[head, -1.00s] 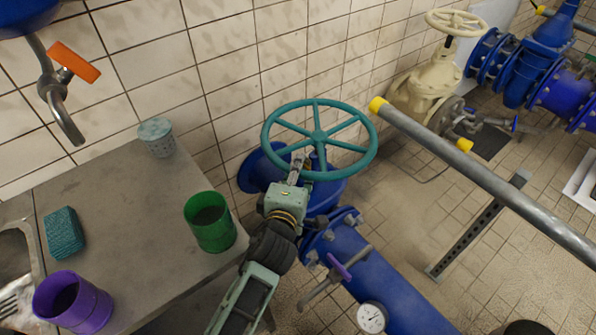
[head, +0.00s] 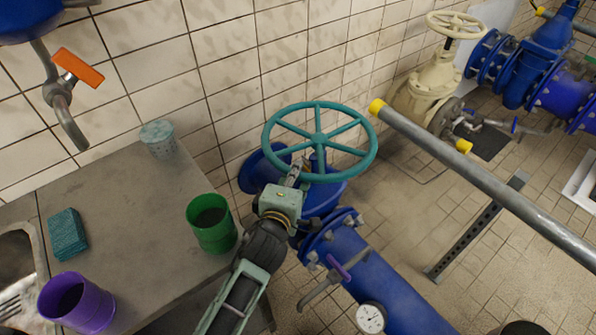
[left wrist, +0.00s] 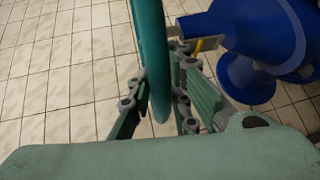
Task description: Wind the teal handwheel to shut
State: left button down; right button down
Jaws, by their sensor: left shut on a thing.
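The teal handwheel (head: 319,139) sits on top of a blue valve (head: 318,200) in the middle of the head view, its spokes and hub in plain sight. My left gripper (head: 297,172) is at the near left part of its rim and is shut on it. In the left wrist view the teal rim (left wrist: 152,60) runs down between the two fingers of my left gripper (left wrist: 158,105). The blue valve body (left wrist: 250,40) is to the right of the fingers there. My right gripper is not in view.
A grey pipe with yellow ends (head: 480,175) crosses close to the right of the wheel. A bench at left bears a green cup (head: 212,225), a purple cup (head: 75,303) and a teal sponge (head: 68,233). A purple-handled lever (head: 340,270) and a gauge (head: 370,318) are below the wheel.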

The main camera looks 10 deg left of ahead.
pick_arm(q)
jog(key=shift+w+a+r+m+h+p, duration=0.1)
jog(key=shift+w+a+m+h+p, duration=0.05)
jog(key=shift+a+m+h+p, duration=0.15)
jog(key=shift+w+a+r+m+h+p, duration=0.1)
jog(key=shift+a+m+h+p, duration=0.1)
jog(key=shift+a+h+p, duration=0.15)
jog(key=shift+d, duration=0.1)
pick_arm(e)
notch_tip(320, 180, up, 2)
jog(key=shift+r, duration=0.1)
pick_arm(q)
jog(key=c, duration=1.6)
grip_release()
jog(key=shift+o, duration=0.2)
jog(key=shift+f, duration=0.1)
